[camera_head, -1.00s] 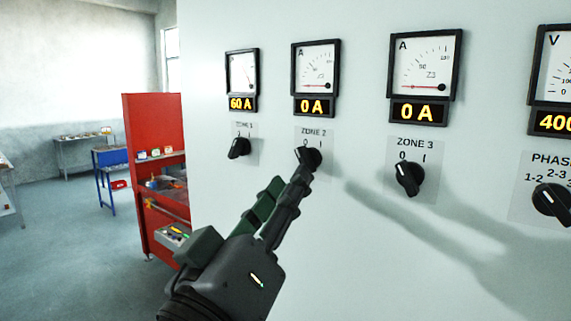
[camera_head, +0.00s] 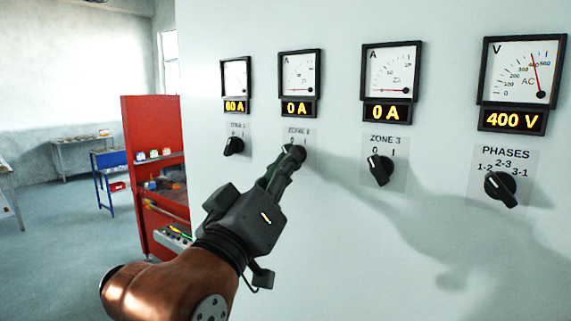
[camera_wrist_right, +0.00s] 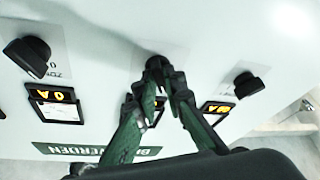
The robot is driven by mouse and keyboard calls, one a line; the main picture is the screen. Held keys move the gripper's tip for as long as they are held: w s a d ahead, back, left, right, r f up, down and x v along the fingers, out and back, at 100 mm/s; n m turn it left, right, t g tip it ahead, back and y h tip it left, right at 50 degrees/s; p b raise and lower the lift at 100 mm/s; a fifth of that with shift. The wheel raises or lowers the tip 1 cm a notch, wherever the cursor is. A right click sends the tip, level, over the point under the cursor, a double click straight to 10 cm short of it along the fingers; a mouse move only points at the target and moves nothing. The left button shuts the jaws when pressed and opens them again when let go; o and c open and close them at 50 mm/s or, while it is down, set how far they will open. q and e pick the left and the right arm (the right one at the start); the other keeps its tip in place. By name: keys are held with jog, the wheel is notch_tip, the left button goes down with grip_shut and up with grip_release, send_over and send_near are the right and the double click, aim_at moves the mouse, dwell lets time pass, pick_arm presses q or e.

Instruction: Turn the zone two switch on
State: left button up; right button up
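The zone two switch (camera_head: 295,152) is a black rotary knob on the pale panel, under a meter (camera_head: 298,85) whose display reads 0 A. My right gripper (camera_head: 286,167) reaches up to it from the lower left. In the right wrist view its two fingers (camera_wrist_right: 164,82) come together at the knob (camera_wrist_right: 156,66) and look closed around its grip. The fingers hide part of the knob, so I cannot tell which way it points. My left gripper is not in view.
The zone one switch (camera_head: 233,146) is to the left, under a 60 A display. The zone three switch (camera_head: 380,170) and the phases switch (camera_head: 500,188) are to the right. A red tool cabinet (camera_head: 152,110) stands left of the panel.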

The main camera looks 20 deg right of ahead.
grip_shut()
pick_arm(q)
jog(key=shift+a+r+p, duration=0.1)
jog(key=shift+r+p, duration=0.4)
pick_arm(e)
jog(key=m+g+h, duration=0.2)
jog(key=m, duration=0.3)
jog(key=m+g+h, duration=0.1)
jog(key=m+g, duration=0.1)
jog(key=m, duration=0.4)
jog(key=m+g+h, duration=0.2)
jog(key=m+g, duration=0.1)
jog(key=m, duration=0.3)
jog(key=shift+w+a+f+h, duration=0.1)
jog(key=shift+w+a+h, duration=0.2)
jog(key=shift+w, duration=0.05)
jog(key=shift+m, duration=0.4)
jog(key=o, duration=0.6)
grip_release()
jog(key=shift+o, duration=0.2)
